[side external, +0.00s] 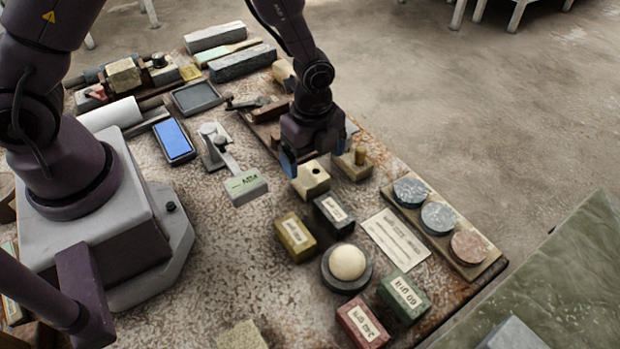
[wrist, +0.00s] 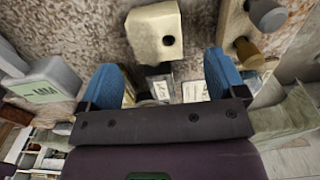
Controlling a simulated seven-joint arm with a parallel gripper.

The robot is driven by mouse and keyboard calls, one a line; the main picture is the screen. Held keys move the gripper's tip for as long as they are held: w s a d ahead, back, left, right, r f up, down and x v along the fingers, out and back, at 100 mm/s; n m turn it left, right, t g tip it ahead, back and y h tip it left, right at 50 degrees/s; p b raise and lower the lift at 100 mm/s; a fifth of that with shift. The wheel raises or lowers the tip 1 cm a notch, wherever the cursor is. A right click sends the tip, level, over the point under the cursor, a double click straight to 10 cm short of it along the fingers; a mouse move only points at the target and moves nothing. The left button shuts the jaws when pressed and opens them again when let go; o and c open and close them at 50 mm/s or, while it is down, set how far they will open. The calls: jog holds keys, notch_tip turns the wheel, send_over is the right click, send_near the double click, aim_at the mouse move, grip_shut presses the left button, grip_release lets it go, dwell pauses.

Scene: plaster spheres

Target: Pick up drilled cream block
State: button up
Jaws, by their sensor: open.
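The drilled cream block (side external: 311,182) sits on the speckled table, with one dark round hole in its top. In the wrist view the cream block (wrist: 153,42) lies at the top centre, just beyond the fingertips and roughly between them sideways. My gripper (side external: 318,152) is over the table right by the block and partly overlaps the space behind it in the side view. In the wrist view my gripper (wrist: 160,68) has its two blue fingers spread wide, with nothing held between them.
A wooden block with a peg (side external: 353,163) stands close to the right of the cream block. A black labelled block (side external: 334,214) and a yellow labelled block (side external: 296,237) are in front. A cream ball (side external: 347,262) rests in a dark ring.

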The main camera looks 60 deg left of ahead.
aim_at(310, 174)
jog(key=f, duration=0.5)
jog(key=shift+s+a+f, duration=0.15)
jog(key=shift+a+f, duration=0.05)
jog(key=shift+f, duration=0.15)
jog(key=c, duration=1.2)
